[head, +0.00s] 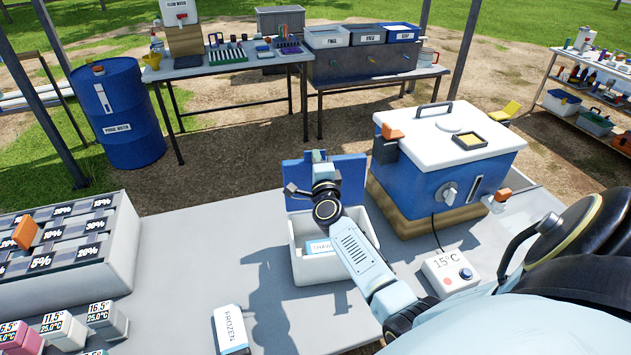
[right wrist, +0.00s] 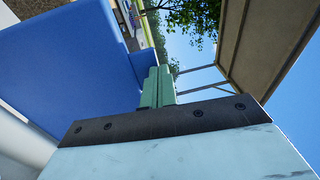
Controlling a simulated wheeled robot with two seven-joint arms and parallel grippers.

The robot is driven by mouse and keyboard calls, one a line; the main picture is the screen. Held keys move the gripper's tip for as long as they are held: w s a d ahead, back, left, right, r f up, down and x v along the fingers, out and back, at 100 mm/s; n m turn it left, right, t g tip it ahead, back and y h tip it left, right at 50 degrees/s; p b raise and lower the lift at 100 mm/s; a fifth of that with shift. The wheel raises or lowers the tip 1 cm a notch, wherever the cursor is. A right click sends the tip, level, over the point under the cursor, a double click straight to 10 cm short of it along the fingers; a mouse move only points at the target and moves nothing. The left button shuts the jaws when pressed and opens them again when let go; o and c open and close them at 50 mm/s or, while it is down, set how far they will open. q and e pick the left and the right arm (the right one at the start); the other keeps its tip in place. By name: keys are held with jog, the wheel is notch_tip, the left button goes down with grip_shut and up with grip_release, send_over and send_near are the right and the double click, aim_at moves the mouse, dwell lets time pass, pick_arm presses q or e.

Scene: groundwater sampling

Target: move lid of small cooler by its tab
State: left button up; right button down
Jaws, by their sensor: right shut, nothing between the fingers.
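The small cooler is a white box (head: 300,262) on the grey table in the head view. Its blue lid (head: 350,172) stands up open at the far side of the box. The lid also fills much of the left of the right wrist view (right wrist: 60,70). My right gripper (head: 318,156) is at the lid's upper edge, with my arm crossing in front of the lid. In the right wrist view its green fingers (right wrist: 158,86) are shut and empty, close beside the lid's edge. I cannot make out the tab clearly. My left gripper is not in view.
A large blue cooler (head: 425,185) with a white lid stands right of the small one. A white 15°C control box (head: 450,272) is in front of it. A FROZEN pack (head: 231,329) lies in front, and a labelled rack (head: 110,262) stands left. The table between is clear.

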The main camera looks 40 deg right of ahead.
jog(key=shift+w+d, duration=0.1)
jog(key=shift+w, duration=0.15)
jog(key=r+p+v, duration=0.3)
jog(key=v, duration=1)
jog(key=shift+s+a, duration=0.35)
jog(key=shift+s, duration=0.05)
